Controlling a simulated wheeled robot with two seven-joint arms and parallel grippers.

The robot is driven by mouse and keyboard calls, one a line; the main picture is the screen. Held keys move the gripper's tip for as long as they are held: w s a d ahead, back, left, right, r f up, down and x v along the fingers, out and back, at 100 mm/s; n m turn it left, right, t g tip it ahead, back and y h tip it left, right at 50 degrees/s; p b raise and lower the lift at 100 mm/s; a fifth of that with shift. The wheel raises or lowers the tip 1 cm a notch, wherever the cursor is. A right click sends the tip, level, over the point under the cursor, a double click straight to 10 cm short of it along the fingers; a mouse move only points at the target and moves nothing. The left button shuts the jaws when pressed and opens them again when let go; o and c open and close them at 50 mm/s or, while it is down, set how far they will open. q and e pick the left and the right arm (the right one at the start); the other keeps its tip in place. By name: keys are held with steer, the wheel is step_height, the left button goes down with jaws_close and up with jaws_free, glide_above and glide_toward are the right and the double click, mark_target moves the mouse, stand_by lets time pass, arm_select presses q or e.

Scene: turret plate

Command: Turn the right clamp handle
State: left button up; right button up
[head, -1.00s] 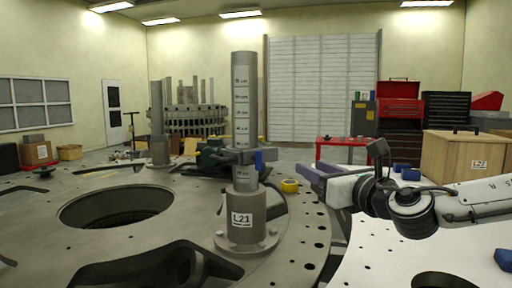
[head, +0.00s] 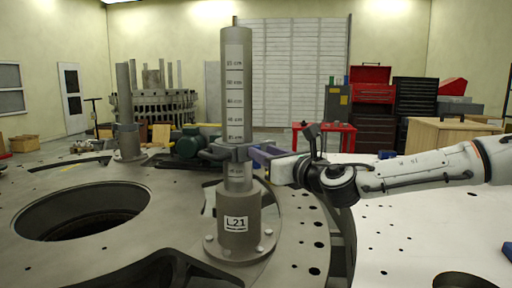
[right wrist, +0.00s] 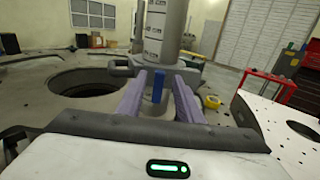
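A grey graduated post (head: 237,90) labelled L21 stands upright on the turret plate, with a grey clamp (head: 222,152) around it. In the right wrist view, the clamp's blue handle (right wrist: 158,86) stands upright on the near side of the post. My right gripper (head: 262,153) reaches the clamp from the right. Its purple fingers (right wrist: 159,92) are open, one on each side of the blue handle, with gaps visible. In the head view the fingers hide most of the blue handle. A dark loop handle (right wrist: 120,70) sticks out on the clamp's left side. My left gripper is not in view.
The turret plate (head: 165,215) has a large round hole (head: 80,212) left of the post. A yellow ring (right wrist: 212,102) lies right of the post. A white plate (head: 420,220) lies beneath my right arm. A red table (head: 325,138) stands farther back.

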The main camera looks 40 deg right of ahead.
mark_target(257, 146)
steer(key=shift+x, duration=2.25)
jaws_close()
